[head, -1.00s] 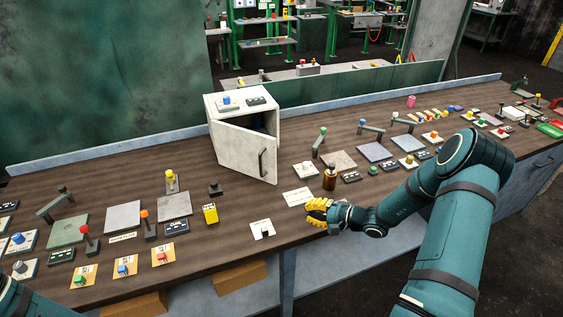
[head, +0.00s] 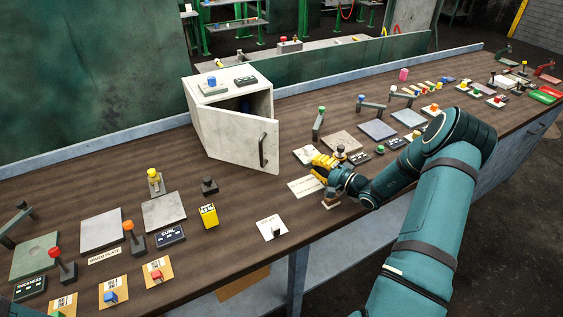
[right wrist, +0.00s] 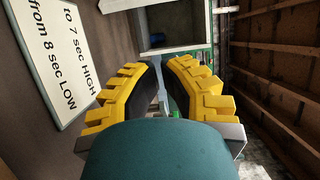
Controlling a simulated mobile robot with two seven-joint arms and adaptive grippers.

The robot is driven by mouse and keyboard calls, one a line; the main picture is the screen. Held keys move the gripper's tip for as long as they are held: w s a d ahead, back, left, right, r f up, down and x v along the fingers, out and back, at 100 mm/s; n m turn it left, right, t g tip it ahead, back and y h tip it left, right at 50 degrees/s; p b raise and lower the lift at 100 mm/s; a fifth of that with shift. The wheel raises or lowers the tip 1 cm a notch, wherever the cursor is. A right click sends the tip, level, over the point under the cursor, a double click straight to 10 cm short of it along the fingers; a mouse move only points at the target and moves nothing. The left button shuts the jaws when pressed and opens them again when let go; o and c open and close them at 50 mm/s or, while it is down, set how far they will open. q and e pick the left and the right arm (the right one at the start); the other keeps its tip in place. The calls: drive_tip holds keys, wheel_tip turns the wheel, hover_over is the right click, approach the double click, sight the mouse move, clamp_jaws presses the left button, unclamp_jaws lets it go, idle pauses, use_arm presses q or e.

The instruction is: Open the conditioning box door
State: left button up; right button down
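The conditioning box (head: 240,103) is a pale cabinet on the bench, left of centre in the head view. Its door (head: 235,140) stands ajar, with a dark gap above it and a dark upright handle (head: 263,150) near its right edge. My right gripper (head: 318,162), with yellow fingers, is to the right of the handle and apart from it. In the right wrist view the fingers (right wrist: 158,70) are open; a grey strip shows between them, apparently beyond. The box's dark opening (right wrist: 180,25) shows at the top there. My left gripper is out of view.
A white label card (head: 304,187) lies below my right gripper; it shows large in the right wrist view (right wrist: 55,50). A small switch plate (head: 270,228) and a yellow block (head: 208,216) stand in front of the box.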

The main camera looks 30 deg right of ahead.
drive_tip(key=shift+w+a+f, duration=0.15)
drive_tip(key=shift+w+f, duration=0.25)
drive_tip(key=shift+w+a+r, duration=0.1)
drive_tip(key=shift+w, duration=0.1)
drive_tip(key=x, duration=1.1)
drive_tip(key=shift+w+a, duration=0.1)
drive_tip(key=shift+w, duration=0.15)
drive_tip(key=shift+s+a, duration=0.35)
drive_tip(key=shift+s, duration=0.05)
drive_tip(key=shift+s+a, duration=0.4)
use_arm(q)
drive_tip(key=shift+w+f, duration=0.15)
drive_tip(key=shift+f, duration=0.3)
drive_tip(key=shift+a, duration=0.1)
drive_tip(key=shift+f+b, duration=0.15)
drive_tip(key=shift+b, duration=0.15)
use_arm(e)
drive_tip(key=shift+a, duration=0.15)
